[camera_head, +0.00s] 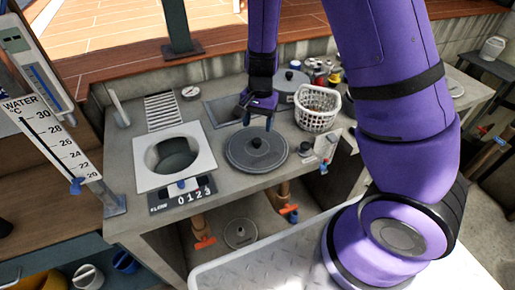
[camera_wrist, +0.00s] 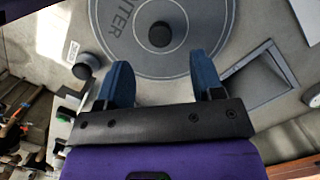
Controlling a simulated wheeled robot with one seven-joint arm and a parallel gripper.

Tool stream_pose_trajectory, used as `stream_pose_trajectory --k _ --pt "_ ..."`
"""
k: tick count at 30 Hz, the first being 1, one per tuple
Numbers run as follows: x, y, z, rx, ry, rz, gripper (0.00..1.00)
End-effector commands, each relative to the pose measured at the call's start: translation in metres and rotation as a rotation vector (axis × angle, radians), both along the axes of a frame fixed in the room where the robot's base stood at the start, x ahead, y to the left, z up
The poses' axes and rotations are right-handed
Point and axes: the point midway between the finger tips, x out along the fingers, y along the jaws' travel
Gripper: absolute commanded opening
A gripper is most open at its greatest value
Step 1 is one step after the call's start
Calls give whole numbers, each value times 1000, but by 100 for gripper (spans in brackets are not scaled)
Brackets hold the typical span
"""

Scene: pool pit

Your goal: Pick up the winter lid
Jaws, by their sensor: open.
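The winter lid (camera_head: 240,158) is a dark grey round disc with a black knob in its middle. It lies flat on the concrete counter, right of the white-framed opening. In the wrist view the lid (camera_wrist: 215,35) shows the letters "NTER", the rest cut off, and its knob (camera_wrist: 159,34) stands just beyond the fingertips. My gripper (camera_head: 258,123) hangs over the lid's far side, pointing down. In the wrist view its blue fingers (camera_wrist: 163,70) are apart with nothing between them. I cannot tell its exact height above the lid.
A white basket (camera_head: 317,107) stands right of the gripper. A knobbed box (camera_head: 308,148) sits right of the winter lid. The open hole (camera_head: 172,156) is at left. Another disc (camera_head: 240,233) lies below the counter.

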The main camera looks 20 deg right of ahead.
Motion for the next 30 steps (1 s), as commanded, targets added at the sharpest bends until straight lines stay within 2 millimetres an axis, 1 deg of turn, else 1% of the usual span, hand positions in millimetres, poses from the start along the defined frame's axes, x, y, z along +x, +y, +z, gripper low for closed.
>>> stream_pose_trajectory --k 1,3,10,15,19,23,29,30 --pt "-1 0 -7 0 2 -2 61" --pt "-2 1 -14 0 2 -2 61" --pt "-3 2 -28 0 2 -1 61" --pt "-5 4 -51 0 3 -3 61" --pt "-7 6 -65 1 2 0 61" --pt "-7 7 -72 1 1 -1 61" --pt "-7 7 -72 1 -1 0 61" --pt "-7 7 -72 1 -1 0 54"
